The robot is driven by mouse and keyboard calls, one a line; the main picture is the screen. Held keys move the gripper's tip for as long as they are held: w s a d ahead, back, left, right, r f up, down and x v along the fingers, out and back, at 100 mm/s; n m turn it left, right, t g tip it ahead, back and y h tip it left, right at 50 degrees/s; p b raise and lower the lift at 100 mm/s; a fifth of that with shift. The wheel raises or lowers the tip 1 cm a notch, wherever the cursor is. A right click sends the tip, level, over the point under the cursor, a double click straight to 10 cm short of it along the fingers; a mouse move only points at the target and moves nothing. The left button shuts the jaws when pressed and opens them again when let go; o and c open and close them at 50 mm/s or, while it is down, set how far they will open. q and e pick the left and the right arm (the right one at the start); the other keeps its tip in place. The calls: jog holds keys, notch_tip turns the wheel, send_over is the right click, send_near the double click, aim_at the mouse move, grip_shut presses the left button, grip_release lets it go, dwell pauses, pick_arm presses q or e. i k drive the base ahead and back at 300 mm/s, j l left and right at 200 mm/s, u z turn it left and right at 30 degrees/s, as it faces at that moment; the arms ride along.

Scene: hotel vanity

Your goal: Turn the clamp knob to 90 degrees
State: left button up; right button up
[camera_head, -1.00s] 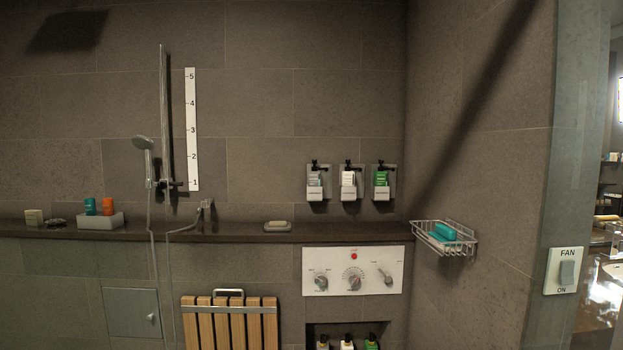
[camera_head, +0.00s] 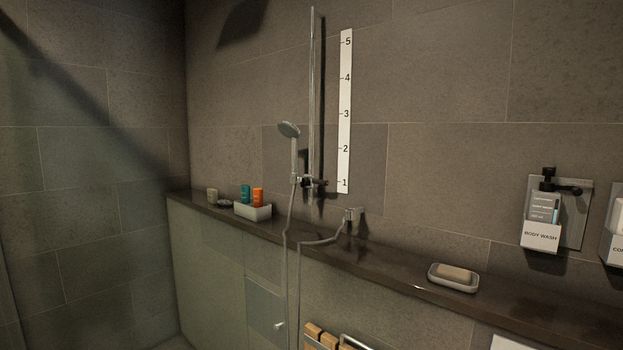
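The shower rail (camera_head: 316,95) is a vertical metal bar on the tiled wall, a little right of the middle. A hand shower (camera_head: 290,131) hangs tilted in a holder at the rail's lower end. A dark clamp knob (camera_head: 317,183) sits on that holder, beside the 1 mark of the white numbered scale (camera_head: 345,110). The knob is small, and I cannot tell its exact angle. The hose hangs below the hand shower and also runs to a wall outlet (camera_head: 352,215). Neither of my grippers is in view.
A dark ledge (camera_head: 400,264) runs along the wall. It bears a soap dish (camera_head: 453,278) and a pale tray (camera_head: 253,212) with teal and orange bottles. A body wash dispenser (camera_head: 542,222) is at right. A slatted wooden seat (camera_head: 322,337) is at the bottom.

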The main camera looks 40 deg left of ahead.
aim_at(304, 182)
jog(key=i+j, duration=0.1)
jog(key=i, duration=0.65)
jog(key=i+j+u, duration=0.15)
jog(key=j, duration=0.25)
jog(key=j+u, duration=0.1)
jog(key=j, duration=0.35)
jog(key=i+j+u, duration=0.15)
jog(key=j, duration=0.2)
jog(key=i+j+u, duration=0.1)
jog(key=j, duration=0.3)
jog(key=i, duration=0.1)
